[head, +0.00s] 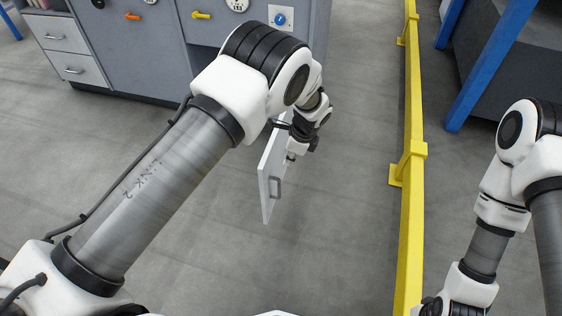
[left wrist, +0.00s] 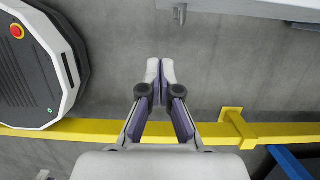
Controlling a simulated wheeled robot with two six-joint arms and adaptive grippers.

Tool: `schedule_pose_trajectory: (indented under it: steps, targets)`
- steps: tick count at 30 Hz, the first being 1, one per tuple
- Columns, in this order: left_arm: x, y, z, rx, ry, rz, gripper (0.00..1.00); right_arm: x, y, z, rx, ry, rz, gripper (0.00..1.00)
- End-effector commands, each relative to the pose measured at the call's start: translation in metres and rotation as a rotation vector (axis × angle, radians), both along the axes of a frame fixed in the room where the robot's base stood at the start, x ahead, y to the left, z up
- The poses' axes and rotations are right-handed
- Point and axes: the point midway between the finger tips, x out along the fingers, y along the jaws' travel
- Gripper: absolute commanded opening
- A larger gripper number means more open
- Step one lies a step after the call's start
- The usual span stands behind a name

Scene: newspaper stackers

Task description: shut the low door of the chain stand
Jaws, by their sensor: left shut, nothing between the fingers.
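The low door (head: 269,179) is a white panel with a small grey handle (head: 276,188). In the head view it stands out into the aisle at an angle, open, its upper part close to my left arm. In the left wrist view a white panel edge (left wrist: 245,8) with a grey handle (left wrist: 180,13) shows at the top, ahead of the fingertips. My left gripper (head: 291,158) is beside the right face of the door; in the left wrist view its fingers (left wrist: 160,62) are together and empty. I cannot tell whether it touches the door.
A yellow rail (head: 414,150) runs along the floor right of the door. A grey machine front (head: 135,45) with drawers and knobs stands at the back left, and a blue-legged frame (head: 480,75) at the right. Grey floor (head: 340,230) is clear between door and rail.

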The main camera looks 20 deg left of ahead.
Motion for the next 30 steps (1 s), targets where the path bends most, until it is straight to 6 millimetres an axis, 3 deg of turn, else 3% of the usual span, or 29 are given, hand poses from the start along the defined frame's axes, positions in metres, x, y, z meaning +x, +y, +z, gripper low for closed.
schedule_pose_trajectory:
  steps: [12,19,30]
  targets:
    - [0.000,0.022,-0.091,-0.002,0.001,0.004,0.00,0.000,0.000,-0.024,0.000,0.000,0.000,0.40]
    - [0.001,0.057,-0.085,-0.001,-0.001,0.005,0.00,0.000,0.000,-0.023,0.000,0.000,0.000,0.40]
    - [0.001,0.062,-0.085,-0.001,-0.001,0.004,0.00,0.000,0.000,-0.023,0.000,0.000,0.000,0.40]
